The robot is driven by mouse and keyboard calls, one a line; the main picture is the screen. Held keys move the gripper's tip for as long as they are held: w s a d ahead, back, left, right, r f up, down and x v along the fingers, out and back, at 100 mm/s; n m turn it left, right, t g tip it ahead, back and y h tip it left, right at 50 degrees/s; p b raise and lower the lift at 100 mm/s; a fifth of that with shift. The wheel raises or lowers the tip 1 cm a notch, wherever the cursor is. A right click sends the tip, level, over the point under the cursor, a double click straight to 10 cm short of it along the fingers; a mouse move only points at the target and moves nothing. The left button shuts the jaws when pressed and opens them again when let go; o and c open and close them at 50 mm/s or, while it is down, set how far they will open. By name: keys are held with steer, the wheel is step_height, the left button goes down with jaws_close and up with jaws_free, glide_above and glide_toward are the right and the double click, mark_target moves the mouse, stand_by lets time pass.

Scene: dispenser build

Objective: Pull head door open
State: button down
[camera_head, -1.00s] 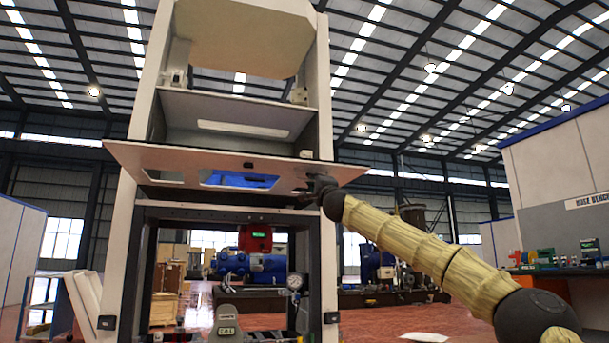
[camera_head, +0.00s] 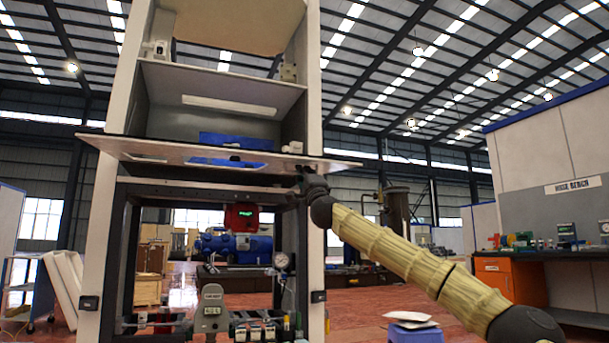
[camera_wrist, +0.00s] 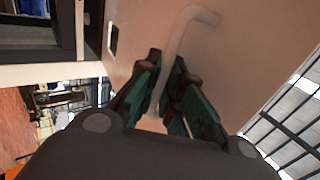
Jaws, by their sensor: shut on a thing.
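The head door (camera_head: 330,163) is a pale flat panel with cut-outs. It sticks out nearly level from the front of the tall cabinet (camera_head: 108,220), at the bottom of the upper compartment, which stands open above it. In the head view my gripper (camera_head: 308,180) is at the right part of the door's underside, partly dark and hard to make out. In the wrist view the door's face (camera_wrist: 240,45) fills the middle. A pale bent bar handle (camera_wrist: 178,45) runs between the green-padded fingers of my gripper (camera_wrist: 165,100), which are shut on it.
Inside the upper compartment a blue bin (camera_head: 236,140) shows behind the door. Below are an open frame with a gauge (camera_head: 281,261) and small parts. A bench (camera_head: 540,262) stands at the right.

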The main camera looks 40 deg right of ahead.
steer(key=shift+s+r, duration=0.1)
steer(key=shift+r, duration=0.05)
steer(key=c, duration=1.8)
jaws_free()
steer(key=shift+a, duration=0.15)
steer(key=shift+c, duration=0.2)
steer(key=shift+s+f, duration=0.15)
steer(key=shift+f, duration=0.1)
steer(key=v, duration=1.1)
steer(key=shift+s+f, duration=0.15)
steer(key=shift+f, duration=0.1)
